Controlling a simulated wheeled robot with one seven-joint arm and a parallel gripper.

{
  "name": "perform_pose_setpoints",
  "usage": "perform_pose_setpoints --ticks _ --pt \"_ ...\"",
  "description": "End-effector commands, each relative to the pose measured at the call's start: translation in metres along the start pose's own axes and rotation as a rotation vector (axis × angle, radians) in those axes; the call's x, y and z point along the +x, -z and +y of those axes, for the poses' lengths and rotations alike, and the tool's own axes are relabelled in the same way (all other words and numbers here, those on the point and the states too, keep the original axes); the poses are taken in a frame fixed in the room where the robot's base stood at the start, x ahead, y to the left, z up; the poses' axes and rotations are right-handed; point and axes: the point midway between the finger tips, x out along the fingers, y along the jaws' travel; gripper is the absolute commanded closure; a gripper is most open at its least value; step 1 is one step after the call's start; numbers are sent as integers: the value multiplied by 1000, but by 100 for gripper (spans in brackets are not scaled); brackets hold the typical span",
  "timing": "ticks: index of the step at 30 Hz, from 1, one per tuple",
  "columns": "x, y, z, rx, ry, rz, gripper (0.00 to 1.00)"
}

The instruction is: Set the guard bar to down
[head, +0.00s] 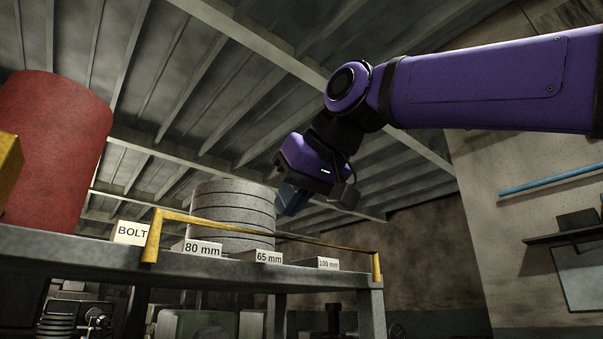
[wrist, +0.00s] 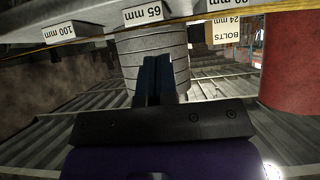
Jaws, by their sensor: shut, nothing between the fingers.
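The guard bar (head: 262,231) is a thin yellow rail with a short upright at each end, along the front edge of a grey shelf (head: 250,274). It stands up above the shelf edge, in front of the size labels. In the wrist view, which is upside down, the guard bar (wrist: 100,38) shows as a thin yellow line near the labels. My gripper (head: 290,201) has blue fingers and is above the bar, apart from it, beside a stack of grey discs. In the wrist view, my gripper (wrist: 154,76) has its fingers together, with nothing between them.
The stack of grey discs (head: 232,213) stands on the shelf behind the bar. Labels read 80 mm (head: 203,248), 65 mm (head: 265,257) and 100 mm (head: 328,264). A large red cylinder (head: 52,145) and a bolt box (head: 131,233) are at left. Open air lies right of the shelf.

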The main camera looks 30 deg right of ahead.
Motion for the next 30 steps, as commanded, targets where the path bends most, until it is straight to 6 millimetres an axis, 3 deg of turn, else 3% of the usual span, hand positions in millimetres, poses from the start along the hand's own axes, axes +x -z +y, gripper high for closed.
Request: perform_pose_setpoints --ticks 6,20,30 --pt "12 -13 0 0 0 1 100" --pt "16 -18 0 0 0 0 100" --pt "47 -64 0 0 0 -2 100"
